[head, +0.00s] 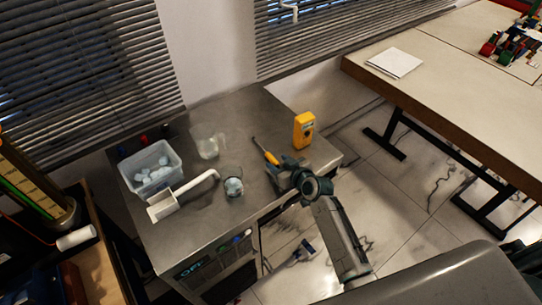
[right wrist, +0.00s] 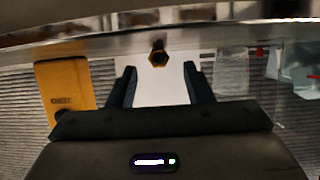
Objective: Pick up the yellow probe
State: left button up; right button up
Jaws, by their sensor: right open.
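The yellow probe (head: 268,155) lies on the grey metal bench (head: 215,235), with a thin dark tip pointing away to the upper left. My right gripper (head: 275,172) is at the near end of the probe, low over the bench. In the right wrist view the probe (right wrist: 158,58) shows nearly end-on, in the gap between my two open fingers (right wrist: 160,75) and apparently beyond their tips. Neither finger visibly touches it. My left gripper is not in view.
A yellow meter (head: 303,130) stands close to the right of the probe; it also shows at left in the wrist view (right wrist: 65,85). A clear jug (head: 207,143), a small beaker (head: 234,187), a tub (head: 137,160) with pale lumps and a white scoop (head: 160,208) stand left.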

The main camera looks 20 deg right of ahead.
aim_at(274, 159)
jog(key=shift+p+x, duration=0.3)
jog(key=shift+x, duration=1.35)
grip_shut()
jog(key=shift+s, duration=0.1)
jog(key=shift+r, duration=0.1)
